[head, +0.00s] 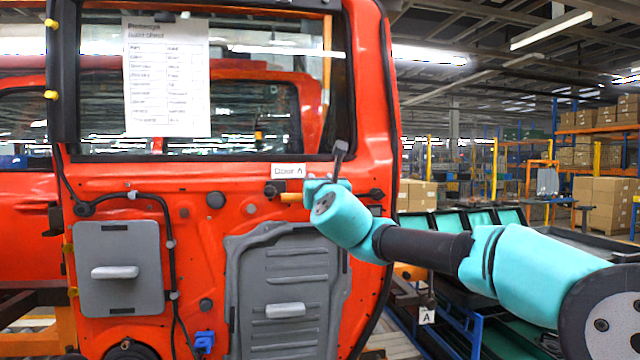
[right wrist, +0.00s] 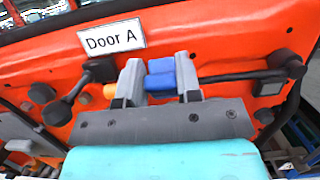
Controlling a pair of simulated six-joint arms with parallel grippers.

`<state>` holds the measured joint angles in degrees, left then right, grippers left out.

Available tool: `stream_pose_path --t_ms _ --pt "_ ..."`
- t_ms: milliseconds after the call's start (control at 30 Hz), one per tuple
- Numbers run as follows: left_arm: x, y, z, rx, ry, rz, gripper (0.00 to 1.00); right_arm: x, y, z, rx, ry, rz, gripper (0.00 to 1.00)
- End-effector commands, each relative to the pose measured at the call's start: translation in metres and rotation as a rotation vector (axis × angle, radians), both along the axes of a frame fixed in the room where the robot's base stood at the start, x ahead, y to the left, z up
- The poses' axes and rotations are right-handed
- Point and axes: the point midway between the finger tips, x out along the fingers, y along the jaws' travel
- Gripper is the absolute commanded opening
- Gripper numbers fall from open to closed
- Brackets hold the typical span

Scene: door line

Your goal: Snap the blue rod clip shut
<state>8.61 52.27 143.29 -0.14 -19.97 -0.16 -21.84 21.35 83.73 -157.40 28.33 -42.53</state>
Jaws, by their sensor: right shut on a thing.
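The blue rod clip (right wrist: 161,82) shows in the right wrist view, on the upper part of the red door panel below the "Door A" label (right wrist: 112,36). My right gripper (right wrist: 160,72) has its two grey fingers on either side of the clip and is shut on it. A dark rod (right wrist: 238,76) runs from the right toward the clip. I cannot tell whether the clip is fully closed around the rod. In the head view my right arm hides the clip. My left gripper is not in view.
The red door (head: 380,150) fills the left and middle of the head view. It carries two grey panels with light handles (head: 115,272) (head: 285,310), a black cable and a blue connector (head: 204,341) low down. A paper sheet (head: 166,75) hangs on the window. Shelves and boxes stand behind right.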

Motion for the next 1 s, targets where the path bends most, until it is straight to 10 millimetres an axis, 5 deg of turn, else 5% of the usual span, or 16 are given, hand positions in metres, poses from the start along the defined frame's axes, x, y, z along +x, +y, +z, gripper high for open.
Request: stream_pose_path --t_ms 67,100,333,733,1000 --pt "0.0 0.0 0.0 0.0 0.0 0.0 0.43 0.0 -0.001 0.0 0.001 0.0 -0.001 0.08" --pt "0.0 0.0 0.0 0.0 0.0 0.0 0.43 0.0 -0.001 0.0 0.0 0.0 -0.001 0.36" --pt "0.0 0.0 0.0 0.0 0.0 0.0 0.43 0.0 0.0 0.0 0.0 0.001 0.0 0.57" --pt "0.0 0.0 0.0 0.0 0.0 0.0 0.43 -0.006 -0.001 -0.001 0.0 0.001 0.0 0.57" --pt "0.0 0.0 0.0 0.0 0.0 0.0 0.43 -0.037 -0.004 -0.008 0.0 0.0 0.001 0.57"
